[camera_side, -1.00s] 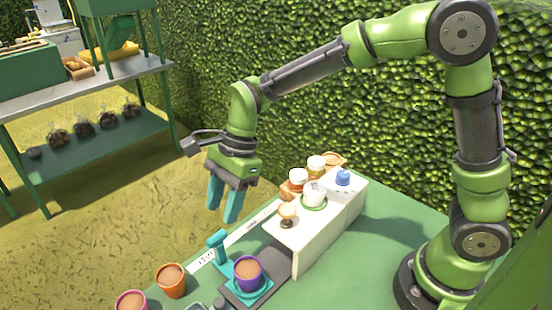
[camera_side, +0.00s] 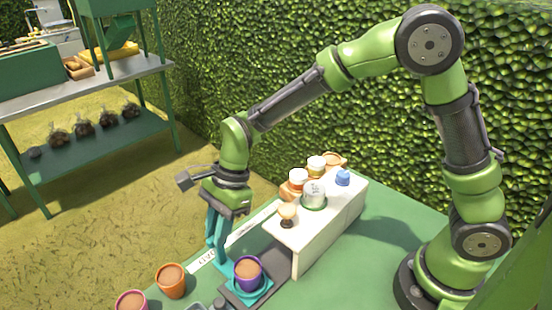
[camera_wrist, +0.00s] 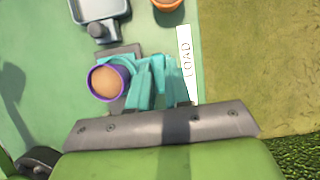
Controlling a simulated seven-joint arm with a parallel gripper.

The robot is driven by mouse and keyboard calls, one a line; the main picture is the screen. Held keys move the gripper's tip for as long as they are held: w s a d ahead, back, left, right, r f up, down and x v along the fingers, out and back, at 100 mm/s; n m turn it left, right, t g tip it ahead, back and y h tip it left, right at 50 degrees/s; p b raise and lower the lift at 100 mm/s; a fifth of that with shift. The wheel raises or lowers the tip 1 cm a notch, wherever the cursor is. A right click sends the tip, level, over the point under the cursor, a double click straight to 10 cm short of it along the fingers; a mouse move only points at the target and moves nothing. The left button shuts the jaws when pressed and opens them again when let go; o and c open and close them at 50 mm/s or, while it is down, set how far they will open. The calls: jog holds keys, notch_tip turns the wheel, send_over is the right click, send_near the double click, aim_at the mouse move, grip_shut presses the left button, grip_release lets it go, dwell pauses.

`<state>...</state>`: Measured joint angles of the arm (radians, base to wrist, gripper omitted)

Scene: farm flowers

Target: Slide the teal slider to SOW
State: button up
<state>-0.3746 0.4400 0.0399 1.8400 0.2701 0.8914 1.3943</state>
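The teal slider (camera_side: 262,291) sits on a dark track at the LOAD end, carrying a purple pot (camera_side: 248,272) filled with brown soil. Its upright teal handle stands on the side away from the white housing, and is largely hidden by my fingers in the side view. My gripper (camera_side: 217,252) points down at this handle, with its teal fingers around or against it. It also shows in the wrist view (camera_wrist: 160,75), right of the pot. Fingers and handle share one colour, so I cannot tell whether they are closed on it. No SOW lettering is readable.
A white label strip (camera_side: 236,236) reading LOAD runs along the track. A white housing (camera_side: 310,240) straddles the track's far end, with small pots and a blue knob (camera_side: 343,177) on top. Orange (camera_side: 171,281) and pink (camera_side: 132,302) pots stand at the front left.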

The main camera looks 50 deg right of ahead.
jog(key=shift+d, duration=0.1)
grip_shut()
jog(key=d, duration=2)
jog(key=shift+d, duration=0.2)
jog(key=shift+d+r, duration=0.1)
jog(key=o, duration=0.6)
grip_release()
jog(key=shift+o, duration=0.9)
jog(key=v, duration=1.6)
jog(key=shift+r, duration=0.35)
jog(key=shift+d, duration=0.1)
